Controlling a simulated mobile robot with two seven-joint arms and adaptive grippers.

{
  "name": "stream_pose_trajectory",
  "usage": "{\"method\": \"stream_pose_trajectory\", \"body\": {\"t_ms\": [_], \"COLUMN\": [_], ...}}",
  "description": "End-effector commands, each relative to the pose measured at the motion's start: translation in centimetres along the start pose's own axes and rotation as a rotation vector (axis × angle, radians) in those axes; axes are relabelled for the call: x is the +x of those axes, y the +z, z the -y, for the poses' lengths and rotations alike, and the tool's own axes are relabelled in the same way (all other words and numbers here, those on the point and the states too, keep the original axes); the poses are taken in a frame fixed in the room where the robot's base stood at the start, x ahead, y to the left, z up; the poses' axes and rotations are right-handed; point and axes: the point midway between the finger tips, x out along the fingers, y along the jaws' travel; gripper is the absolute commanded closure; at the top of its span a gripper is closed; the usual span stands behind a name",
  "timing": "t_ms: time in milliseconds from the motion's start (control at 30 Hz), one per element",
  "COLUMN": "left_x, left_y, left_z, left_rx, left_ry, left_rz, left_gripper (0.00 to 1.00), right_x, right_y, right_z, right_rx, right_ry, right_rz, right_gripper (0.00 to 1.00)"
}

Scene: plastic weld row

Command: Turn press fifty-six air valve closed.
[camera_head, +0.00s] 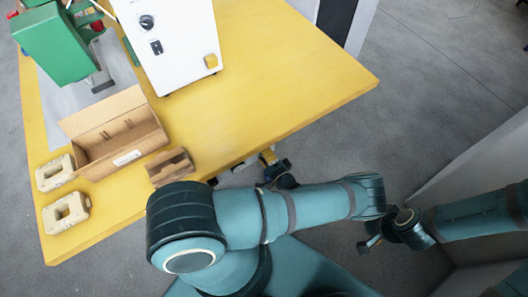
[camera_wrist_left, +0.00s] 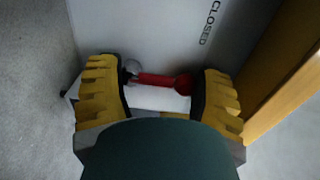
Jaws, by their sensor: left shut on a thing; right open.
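The air valve's red lever (camera_wrist_left: 160,80) shows in the left wrist view, lying roughly crosswise in the picture against a pale panel. A round grey part (camera_wrist_left: 133,68) is at its left end. The panel carries the word CLOSED (camera_wrist_left: 210,22), above and right of the lever. My left gripper (camera_wrist_left: 165,92) has its yellow fingers at the lever's two ends, shut on it. In the head view the left gripper (camera_head: 268,157) is small and partly hidden beside the table edge; the valve is hidden there. My right gripper (camera_head: 368,243) is open and empty over the floor, away from the table.
Grey floor is clear right of the table. A light wall stands at far right.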

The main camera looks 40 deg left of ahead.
Motion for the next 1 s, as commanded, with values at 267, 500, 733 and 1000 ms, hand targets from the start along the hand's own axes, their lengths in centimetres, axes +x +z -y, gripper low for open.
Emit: {"method": "stream_pose_trajectory", "body": {"t_ms": [267,500,733,1000], "left_x": [0.18,0.19,0.14,0.11], "left_y": [-0.46,-0.4,-0.16,-0.04], "left_z": [0.69,0.69,0.41,0.26], "left_rx": [-0.019,-0.017,-0.013,-0.01], "left_ry": [-0.018,-0.018,-0.012,-0.009], "left_rz": [-0.007,-0.006,-0.003,-0.001], "left_gripper": [0.67,0.11,0.1,0.1], "right_x": [-0.06,-0.06,-0.04,-0.02], "right_y": [-0.01,-0.02,-0.01,-0.01], "right_z": [0.03,0.03,0.01,0.01], "right_rx": [0.0,0.0,0.0,0.0], "right_ry": [0.0,0.0,0.0,0.0], "right_rz": [0.0,0.0,0.0,0.0], "right_gripper": [0.07,0.07,0.07,0.07]}}
